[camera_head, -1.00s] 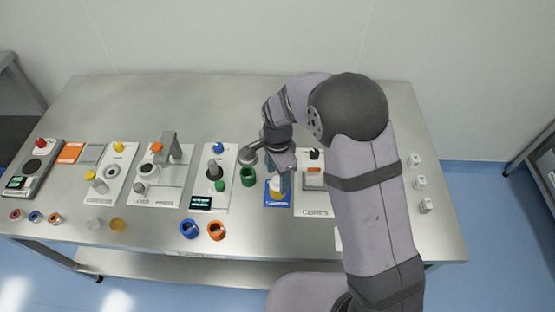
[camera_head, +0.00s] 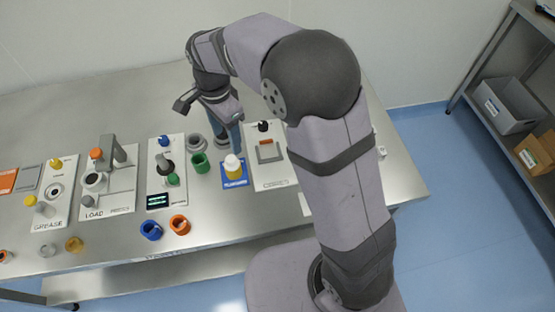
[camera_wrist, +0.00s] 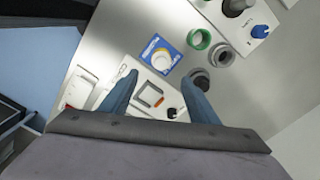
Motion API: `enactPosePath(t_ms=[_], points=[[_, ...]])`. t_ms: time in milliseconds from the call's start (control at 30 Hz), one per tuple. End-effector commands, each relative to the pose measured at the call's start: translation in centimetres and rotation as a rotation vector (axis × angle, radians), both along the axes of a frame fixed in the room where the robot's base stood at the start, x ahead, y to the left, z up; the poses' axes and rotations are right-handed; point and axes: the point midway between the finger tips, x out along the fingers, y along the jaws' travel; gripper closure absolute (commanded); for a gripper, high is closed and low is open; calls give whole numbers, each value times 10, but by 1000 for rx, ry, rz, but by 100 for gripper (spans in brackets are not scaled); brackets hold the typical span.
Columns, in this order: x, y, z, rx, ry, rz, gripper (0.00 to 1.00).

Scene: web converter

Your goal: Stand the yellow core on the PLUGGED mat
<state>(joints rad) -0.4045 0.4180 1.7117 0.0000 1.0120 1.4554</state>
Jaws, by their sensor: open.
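The yellow core (camera_head: 234,172) stands upright on the blue mat (camera_head: 235,184), with a white plug or cap in its top. In the wrist view the core (camera_wrist: 162,61) is seen from above on the blue mat (camera_wrist: 153,42), whose lettering is too small to read surely. My gripper (camera_head: 232,146) is open and empty, behind and above the core in the head view. In the wrist view its two blue fingers (camera_wrist: 163,76) are spread wide, with the core beyond the tips and nothing between them.
A green ring (camera_head: 200,163) and a grey ring (camera_head: 197,145) stand left of the mat. A white panel with a grey frame (camera_head: 269,151) lies to the right. Blue (camera_head: 151,230) and orange (camera_head: 179,225) rings lie near the front edge. Bare steel surrounds them.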

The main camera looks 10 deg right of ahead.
Motion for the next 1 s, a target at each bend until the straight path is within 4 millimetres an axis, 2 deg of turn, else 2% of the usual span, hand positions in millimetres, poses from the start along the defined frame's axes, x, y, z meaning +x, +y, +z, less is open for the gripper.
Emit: enactPosePath(t_ms=[167,267,400,600,800,1000], points=[[-14,-29,1,0,0,118,45],[-31,-57,0,0,0,244,45],[-66,-98,-5,0,-1,467,45],[-121,-143,-17,-1,-2,774,45],[-161,-164,-28,0,0,978,45],[-174,-169,-32,-1,-1,1049,45]])
